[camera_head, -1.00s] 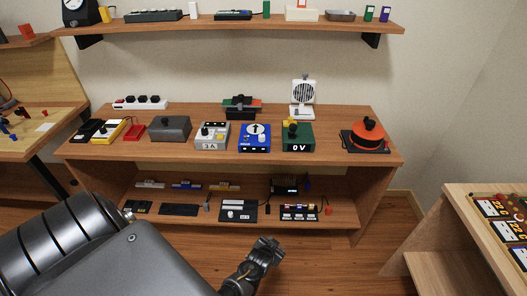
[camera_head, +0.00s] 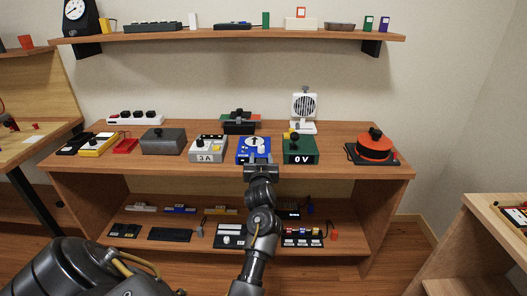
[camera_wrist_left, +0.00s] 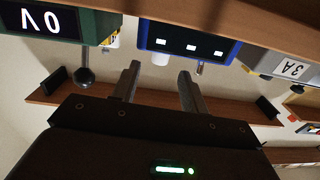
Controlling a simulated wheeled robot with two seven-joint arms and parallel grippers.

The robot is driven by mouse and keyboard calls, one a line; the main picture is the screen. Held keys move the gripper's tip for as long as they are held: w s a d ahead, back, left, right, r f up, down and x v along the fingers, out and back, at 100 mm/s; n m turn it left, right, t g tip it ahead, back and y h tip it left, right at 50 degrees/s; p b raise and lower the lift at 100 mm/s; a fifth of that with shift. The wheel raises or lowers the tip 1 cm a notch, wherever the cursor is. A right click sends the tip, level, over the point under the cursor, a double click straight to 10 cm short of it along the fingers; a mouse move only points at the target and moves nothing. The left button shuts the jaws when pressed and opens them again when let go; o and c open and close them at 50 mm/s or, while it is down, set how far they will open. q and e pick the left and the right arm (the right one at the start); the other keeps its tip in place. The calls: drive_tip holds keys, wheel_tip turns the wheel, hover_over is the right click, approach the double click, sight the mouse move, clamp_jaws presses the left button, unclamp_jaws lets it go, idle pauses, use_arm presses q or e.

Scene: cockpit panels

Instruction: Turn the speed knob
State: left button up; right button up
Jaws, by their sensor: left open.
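The blue box (camera_head: 244,155) with a white round dial (camera_head: 255,142) on top stands near the front edge of the table. No label reading "speed" is legible, so I cannot tell which knob is the speed knob. My left gripper (camera_head: 260,167) is at the front of the blue box and hides part of it. In the left wrist view, which is upside down, the open, empty fingers (camera_wrist_left: 158,85) reach toward the blue box (camera_wrist_left: 180,40). A white knob-like cylinder (camera_wrist_left: 160,58) and a thin metal lever (camera_wrist_left: 200,68) show near the fingertips. My right gripper is not in view.
The grey box (camera_head: 208,150) reading 3A stands left of the blue box, and the green box (camera_head: 301,154) reading 0 V stands right, with a black ball-topped lever (camera_wrist_left: 85,75). A fan (camera_head: 304,105) stands behind. A shelf (camera_head: 230,33) hangs above.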

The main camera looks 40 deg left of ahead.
sight(262, 151)
use_arm(q)
drive_tip(key=x, duration=0.7)
drive_tip(key=shift+w+a, duration=0.1)
drive_tip(key=shift+w, duration=0.05)
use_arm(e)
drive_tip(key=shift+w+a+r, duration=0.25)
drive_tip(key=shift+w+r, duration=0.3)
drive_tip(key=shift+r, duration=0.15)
use_arm(q)
drive_tip(key=shift+c, duration=0.4)
drive_tip(key=c, duration=0.7)
drive_tip(key=shift+c, duration=0.7)
drive_tip(key=shift+n+g+y+p, duration=0.7)
drive_tip(key=shift+n+g+y, duration=0.2)
drive_tip(key=shift+g+y, duration=0.1)
drive_tip(key=shift+f, duration=0.1)
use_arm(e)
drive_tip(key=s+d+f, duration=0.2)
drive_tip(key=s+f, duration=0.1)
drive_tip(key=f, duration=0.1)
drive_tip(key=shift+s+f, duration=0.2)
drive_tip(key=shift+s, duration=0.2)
